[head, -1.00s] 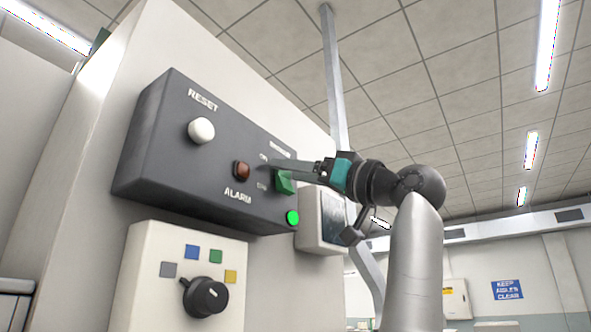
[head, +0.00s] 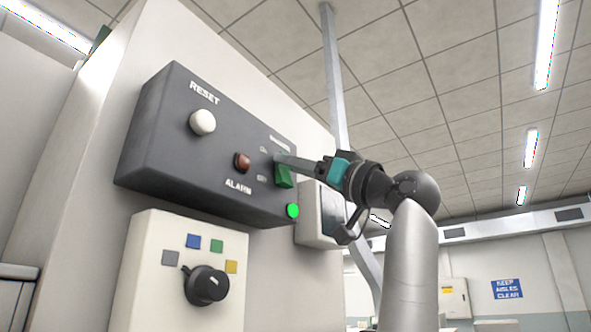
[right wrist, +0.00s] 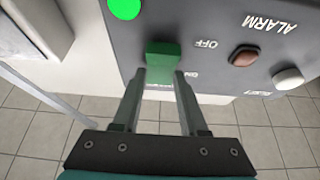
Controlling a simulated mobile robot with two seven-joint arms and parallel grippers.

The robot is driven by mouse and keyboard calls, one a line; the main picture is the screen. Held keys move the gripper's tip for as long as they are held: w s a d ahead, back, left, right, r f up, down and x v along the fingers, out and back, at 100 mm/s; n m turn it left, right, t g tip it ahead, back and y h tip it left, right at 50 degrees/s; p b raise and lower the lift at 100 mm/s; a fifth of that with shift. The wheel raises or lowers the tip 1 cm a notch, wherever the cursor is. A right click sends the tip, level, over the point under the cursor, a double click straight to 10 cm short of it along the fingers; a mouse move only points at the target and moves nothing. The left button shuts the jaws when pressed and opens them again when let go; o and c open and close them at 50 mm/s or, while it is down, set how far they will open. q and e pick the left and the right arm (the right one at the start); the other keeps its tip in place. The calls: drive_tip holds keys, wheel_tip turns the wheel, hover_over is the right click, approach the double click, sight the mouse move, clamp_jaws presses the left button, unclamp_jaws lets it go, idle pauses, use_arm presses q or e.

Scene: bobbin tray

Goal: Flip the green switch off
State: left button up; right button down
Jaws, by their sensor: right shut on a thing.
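The green switch (head: 283,176) is on the dark grey control box (head: 150,150), beside ON and OFF lettering. It also shows in the right wrist view (right wrist: 162,62). My right gripper (head: 279,158) is at the upper part of the switch. In the right wrist view its fingertips (right wrist: 162,74) lie on either side of the green switch and are shut on it. Part of the switch is behind the fingers, so I cannot tell its exact tilt. The round green lamp (head: 292,211) below it is lit. My left gripper is out of view.
A white RESET button (head: 202,122) and a red ALARM button (head: 242,162) are left of the switch. A black knob (head: 206,286) on a white panel is below. A small screen box (head: 318,214) is right of the control box, close to my right arm.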

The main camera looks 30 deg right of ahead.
drive_tip(key=shift+f+t+y+b, duration=0.4)
drive_tip(key=shift+t+y+b, duration=0.3)
drive_tip(key=shift+t+b, duration=0.4)
drive_tip(key=shift+c, duration=2.2)
unclamp_jaws()
drive_tip(key=shift+s, duration=0.1)
drive_tip(key=b+v, duration=0.7)
drive_tip(key=v, duration=0.8)
